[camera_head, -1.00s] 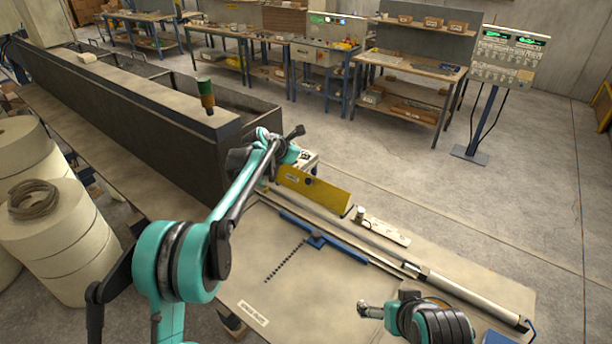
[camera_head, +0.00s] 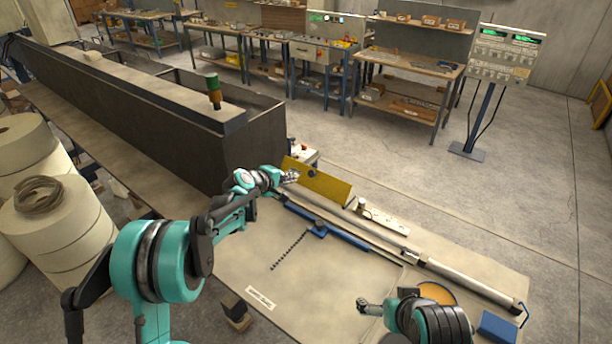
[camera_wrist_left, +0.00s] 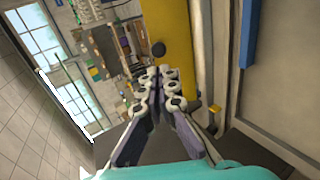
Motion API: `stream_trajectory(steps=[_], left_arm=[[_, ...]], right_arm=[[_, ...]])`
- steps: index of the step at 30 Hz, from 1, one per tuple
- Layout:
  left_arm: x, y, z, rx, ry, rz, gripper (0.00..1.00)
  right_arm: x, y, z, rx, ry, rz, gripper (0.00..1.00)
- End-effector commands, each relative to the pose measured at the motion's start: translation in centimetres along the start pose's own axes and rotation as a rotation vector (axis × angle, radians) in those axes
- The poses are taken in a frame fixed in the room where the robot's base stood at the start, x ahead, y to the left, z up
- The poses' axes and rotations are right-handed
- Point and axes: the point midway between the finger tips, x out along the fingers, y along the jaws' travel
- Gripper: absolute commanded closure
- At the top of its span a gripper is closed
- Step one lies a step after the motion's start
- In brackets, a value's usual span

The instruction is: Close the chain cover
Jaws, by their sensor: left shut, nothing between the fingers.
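The chain cover appears to be the yellow panel (camera_head: 325,187), standing raised and tilted at the back edge of the table, beside the long rail. It also shows in the left wrist view (camera_wrist_left: 178,32), with a dark round knob on it. My left gripper (camera_head: 291,176) is shut and empty at the panel's left end. In the left wrist view its fingertips (camera_wrist_left: 157,74) point toward the panel near the knob; I cannot tell whether they touch it. My right gripper (camera_head: 363,306) hangs over the table's front right, far from the panel; its fingers are too small to read.
A dark trough (camera_head: 130,110) stands behind and left of my left arm, with a green-brown post (camera_head: 214,98) on it. A blue bar (camera_head: 330,232) and a dark chain (camera_head: 289,250) lie on the table. A white roller (camera_head: 470,282) lies at the right.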

Motion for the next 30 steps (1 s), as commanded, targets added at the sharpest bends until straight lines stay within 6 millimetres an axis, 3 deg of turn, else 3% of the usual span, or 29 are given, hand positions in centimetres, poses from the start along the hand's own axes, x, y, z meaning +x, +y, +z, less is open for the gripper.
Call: stream_trajectory(steps=[6,12,18,30], left_arm=[[4.9,0.1,0.1,0.001,-0.002,0.0,1.0],[8.1,0.1,0.1,0.0,-0.001,0.0,1.0],[9.5,0.1,0.1,-0.001,-0.001,0.0,1.0],[9.7,0.0,0.1,-0.002,-0.001,-0.002,1.0]], right_arm=[[-0.6,0.0,-0.4,0.0,0.0,0.0,0.03],[-1.0,0.0,-0.7,0.0,0.0,0.0,0.03],[-1.2,0.0,-0.8,0.0,0.0,0.0,0.03],[-1.1,0.0,-0.8,0.0,0.0,0.0,0.03]])
